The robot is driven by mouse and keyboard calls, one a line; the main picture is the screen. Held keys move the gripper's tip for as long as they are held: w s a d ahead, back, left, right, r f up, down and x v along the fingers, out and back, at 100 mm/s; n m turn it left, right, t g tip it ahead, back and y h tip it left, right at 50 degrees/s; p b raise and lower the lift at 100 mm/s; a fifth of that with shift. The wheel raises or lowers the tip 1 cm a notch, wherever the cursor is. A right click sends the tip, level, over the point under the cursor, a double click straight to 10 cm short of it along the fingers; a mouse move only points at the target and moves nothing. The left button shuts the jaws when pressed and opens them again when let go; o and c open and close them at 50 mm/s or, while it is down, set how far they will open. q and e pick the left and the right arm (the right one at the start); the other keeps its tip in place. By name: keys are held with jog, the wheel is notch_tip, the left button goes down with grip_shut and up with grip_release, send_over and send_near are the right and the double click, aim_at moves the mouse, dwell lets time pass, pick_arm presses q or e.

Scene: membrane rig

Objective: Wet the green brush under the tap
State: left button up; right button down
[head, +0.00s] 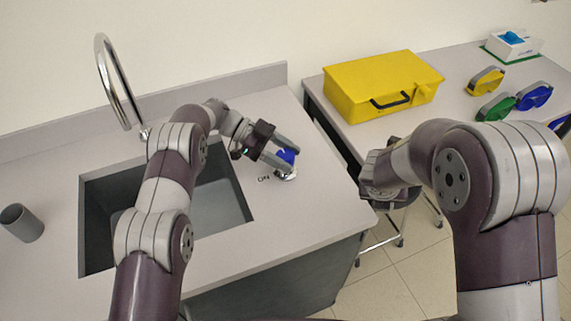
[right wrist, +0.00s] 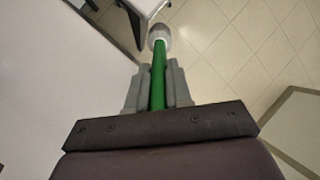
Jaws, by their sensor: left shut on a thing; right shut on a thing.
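The chrome tap (head: 121,85) arches at the back left of the sink (head: 97,230); I cannot make out any water at its mouth. My left gripper (head: 285,155) is shut on the blue knob (head: 287,157) on the counter right of the sink, by the "ON" marking. My right gripper (right wrist: 158,72) is shut on the green brush (right wrist: 158,80) by its handle. The pale brush head (right wrist: 160,36) points away from the fingers, over the floor. In the head view my right arm hides the brush.
A grey cup (head: 21,223) stands left of the sink. A second table at the right holds a yellow case (head: 382,85), yellow, green and blue round items (head: 534,96), and a white box (head: 513,45). A gap separates counter and table.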

aim_at(279, 152)
jog(key=shift+f, duration=0.5)
pick_arm(q)
jog(key=shift+g, duration=0.3)
jog(key=o, duration=1)
jog(key=shift+c, duration=0.2)
jog(key=b+v, duration=0.2)
jog(key=v, duration=0.4)
jog(key=shift+w+a+b, duration=0.15)
jog(key=shift+a+b, duration=0.1)
jog(key=shift+b, duration=0.05)
jog(key=shift+w+a+r, duration=0.15)
jog(key=shift+a+r, duration=0.15)
jog(key=shift+a, duration=0.1)
jog(key=shift+r, duration=0.1)
pick_arm(e)
notch_tip(279, 152, down, 2)
jog(key=shift+f, duration=0.1)
